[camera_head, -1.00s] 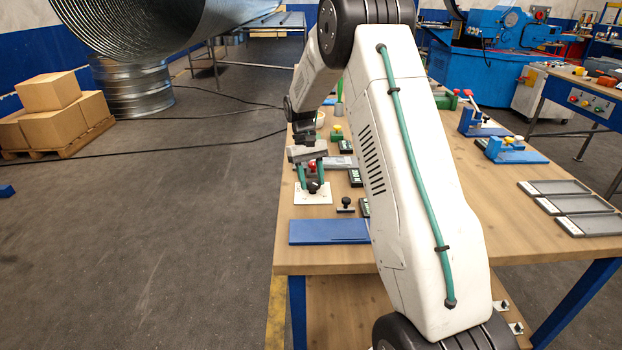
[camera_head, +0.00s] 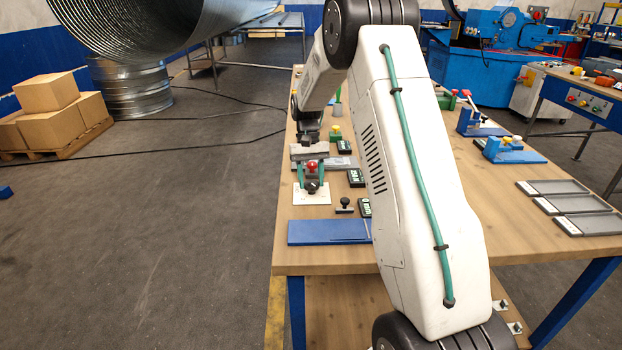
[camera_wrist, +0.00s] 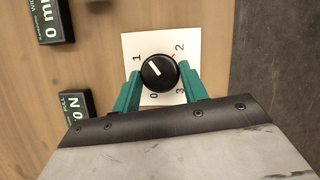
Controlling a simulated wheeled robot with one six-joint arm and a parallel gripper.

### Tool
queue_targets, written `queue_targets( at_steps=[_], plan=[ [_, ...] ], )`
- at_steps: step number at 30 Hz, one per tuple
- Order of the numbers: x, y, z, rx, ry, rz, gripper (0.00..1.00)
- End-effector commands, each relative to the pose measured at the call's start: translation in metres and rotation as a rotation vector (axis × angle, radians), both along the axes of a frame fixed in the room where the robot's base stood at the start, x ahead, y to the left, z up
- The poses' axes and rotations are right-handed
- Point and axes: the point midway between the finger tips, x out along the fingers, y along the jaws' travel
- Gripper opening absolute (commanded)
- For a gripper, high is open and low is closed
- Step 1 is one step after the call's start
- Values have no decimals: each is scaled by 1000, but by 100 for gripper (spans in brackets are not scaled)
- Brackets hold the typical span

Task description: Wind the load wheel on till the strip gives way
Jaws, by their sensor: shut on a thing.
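In the wrist view a black round knob (camera_wrist: 163,80) sits on a white plate (camera_wrist: 132,43) marked 0, 1, 2 and 3. The white line on the knob points toward the 1, and a small red mark shows near the 2. My gripper (camera_wrist: 161,75) is shut on this knob, one green finger on each side. In the head view my gripper (camera_head: 311,184) stands over the white plate (camera_head: 302,198) on the bench. I cannot make out the strip.
Dark displays stand beside the plate; in the wrist view one reads in mm (camera_wrist: 50,18) and another in N (camera_wrist: 75,105). A small black-topped knob (camera_head: 344,205) and a blue board (camera_head: 315,232) are near the front. The bench's left edge is close.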

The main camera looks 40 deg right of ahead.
Motion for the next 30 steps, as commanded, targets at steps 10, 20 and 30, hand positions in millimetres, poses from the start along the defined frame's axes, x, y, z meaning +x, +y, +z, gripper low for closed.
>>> queue_targets(
  at_steps=[10, 20, 30],
  plan=[
    [0, 0, 0, 1, 1, 1, 64],
    [13, -5, 32, -1, -3, 1, 64],
    [27, -11, 70, 0, 0, 1, 64]
  ],
)
